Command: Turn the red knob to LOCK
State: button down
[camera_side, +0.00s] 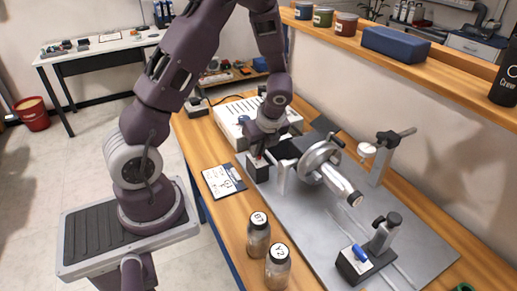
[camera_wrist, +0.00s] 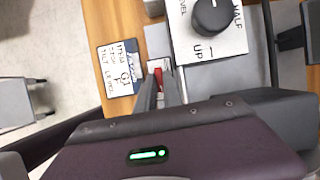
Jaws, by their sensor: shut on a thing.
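The red knob (camera_wrist: 166,77) shows as a small red patch at the fingertips in the wrist view. My gripper (camera_wrist: 160,84) is shut on it, with the fingers at its sides hiding most of it. In the side view my gripper (camera_side: 258,156) points down at a small black box (camera_side: 257,172) at the near left end of the grey base plate; the knob is mostly hidden there. I cannot read a LOCK mark or tell which way the knob points.
A black dial (camera_wrist: 212,14) on a white plate marked UP and HALF is close by. A card (camera_side: 223,180) lies left of the grey plate (camera_side: 322,235). A handwheel (camera_side: 320,160) stands right of my gripper. Two jars (camera_side: 258,238) stand in front.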

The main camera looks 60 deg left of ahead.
jog(key=n, duration=0.1)
jog(key=n+g, duration=0.1)
jog(key=n, duration=0.2)
jog(key=shift+w+g, duration=0.25)
jog(key=shift+g, duration=0.05)
jog(key=n, duration=0.3)
jog(key=n+g+h, duration=0.1)
jog(key=n, duration=0.1)
jog(key=shift+w+a+n+g+h, duration=0.15)
jog(key=shift+n+g+h, duration=0.15)
jog(key=shift+n, duration=0.1)
jog(key=n+h, duration=0.1)
jog(key=n, duration=0.2)
jog(key=shift+a+n+g, duration=0.1)
jog(key=shift+n+g, duration=0.2)
jog(key=shift+g, duration=0.1)
jog(key=shift+w+a+n+h, duration=0.15)
jog(key=shift+n+h, duration=0.65)
jog(key=shift+n, duration=1.2)
jog(key=c, duration=1.8)
grip_release()
jog(key=shift+o, duration=0.2)
